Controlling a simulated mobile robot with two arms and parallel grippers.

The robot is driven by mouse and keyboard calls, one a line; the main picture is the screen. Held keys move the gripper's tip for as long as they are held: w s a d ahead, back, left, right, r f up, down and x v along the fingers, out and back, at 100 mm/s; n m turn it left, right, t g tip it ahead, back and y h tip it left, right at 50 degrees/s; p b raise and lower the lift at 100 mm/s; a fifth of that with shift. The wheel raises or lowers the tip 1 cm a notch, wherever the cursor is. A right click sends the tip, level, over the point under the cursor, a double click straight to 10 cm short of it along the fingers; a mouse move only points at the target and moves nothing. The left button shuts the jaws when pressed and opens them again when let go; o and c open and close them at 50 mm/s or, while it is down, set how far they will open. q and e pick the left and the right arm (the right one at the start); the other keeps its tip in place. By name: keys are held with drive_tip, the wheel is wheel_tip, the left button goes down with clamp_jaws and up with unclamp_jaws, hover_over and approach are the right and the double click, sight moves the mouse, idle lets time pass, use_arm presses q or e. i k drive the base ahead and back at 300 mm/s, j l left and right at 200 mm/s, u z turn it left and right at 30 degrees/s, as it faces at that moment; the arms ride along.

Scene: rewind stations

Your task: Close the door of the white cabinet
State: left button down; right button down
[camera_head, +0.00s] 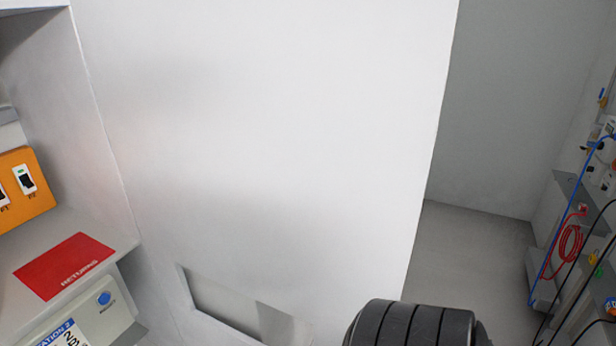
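A large plain white panel (270,130) fills the middle of the head view and looks like the white cabinet's door. It stands upright very near the camera, with its right edge free against the grey space behind. Low on it is a rectangular frame or recess (235,310), cut off by the bottom of the picture. The rest of the cabinet cannot be made out for sure. The fingers of neither gripper are in view. Whether anything touches the panel cannot be seen.
At the left is a station with an orange switch panel (25,188), a red RETURNS mat (64,266) and a blue-button box (96,313). Grey floor (465,255) shows bare right of the panel. Shelves with a red hose (569,246) and cables line the right wall.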

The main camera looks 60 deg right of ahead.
sight(278, 153)
drive_tip(key=k+l+u, duration=0.25)
drive_tip(key=k+l, duration=0.45)
drive_tip(key=k, duration=0.15)
drive_tip(key=l+u, duration=0.25)
drive_tip(key=l, duration=1.4)
